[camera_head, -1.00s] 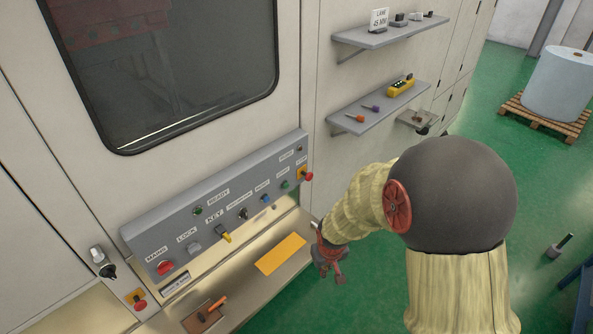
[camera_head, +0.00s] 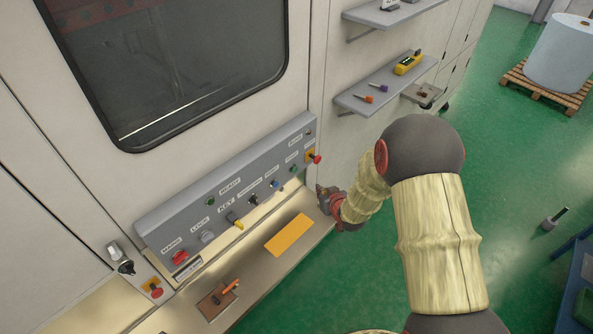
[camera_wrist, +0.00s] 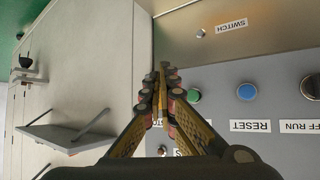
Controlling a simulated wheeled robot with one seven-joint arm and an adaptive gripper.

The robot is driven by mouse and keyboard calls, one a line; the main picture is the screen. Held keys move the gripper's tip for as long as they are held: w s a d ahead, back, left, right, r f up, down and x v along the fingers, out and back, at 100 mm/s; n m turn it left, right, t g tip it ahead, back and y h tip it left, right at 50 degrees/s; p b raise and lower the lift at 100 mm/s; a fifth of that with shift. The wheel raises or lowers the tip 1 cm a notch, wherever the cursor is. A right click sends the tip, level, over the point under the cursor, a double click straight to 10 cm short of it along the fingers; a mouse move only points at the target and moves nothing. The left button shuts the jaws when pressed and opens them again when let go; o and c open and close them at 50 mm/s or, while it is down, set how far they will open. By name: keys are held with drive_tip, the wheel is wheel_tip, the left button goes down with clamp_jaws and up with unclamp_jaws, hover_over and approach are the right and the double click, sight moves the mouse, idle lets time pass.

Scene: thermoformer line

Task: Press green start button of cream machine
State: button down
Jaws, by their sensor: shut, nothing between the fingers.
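The cream machine (camera_head: 60,110) has a sloping grey control panel (camera_head: 160,223). Its green button (camera_head: 294,168) is near the panel's right end, between a blue button (camera_head: 275,185) and a red mushroom button (camera_head: 314,157). My gripper (camera_head: 325,196) is shut and empty, below and right of the panel's right end in the head view. In the wrist view the closed fingertips (camera_wrist: 161,75) are left of the green button (camera_wrist: 193,95), and one finger is close beside it. The blue button (camera_wrist: 246,91) is further right, by the RESET label. I cannot see any contact.
Wall shelves (camera_head: 375,92) holding small tools are right of the panel. A ledge (camera_head: 255,275) below the panel holds a yellow sheet (camera_head: 290,235) and an orange-handled tool (camera_head: 230,286). Another red button (camera_head: 152,287) is at lower left.

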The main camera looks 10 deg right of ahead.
sight(295, 170)
drive_tip(key=shift+w, duration=0.1)
drive_tip(key=w+a+b, duration=0.1)
drive_tip(key=w+a, duration=0.4)
drive_tip(key=w, duration=0.2)
idle(0.4)
drive_tip(key=shift+a+b, duration=0.15)
drive_tip(key=shift+b, duration=0.25)
idle(1.1)
drive_tip(key=shift+w+a+b, duration=0.2)
drive_tip(key=shift+w+b, duration=0.1)
drive_tip(key=shift+w+a+b, duration=0.3)
drive_tip(key=shift+w+b, duration=0.1)
drive_tip(key=shift+w, duration=0.05)
idle(0.8)
drive_tip(key=shift+s+d, duration=0.1)
idle(0.3)
drive_tip(key=shift+s+d, duration=0.45)
drive_tip(key=shift+s, duration=0.25)
drive_tip(key=shift+s+d, duration=0.1)
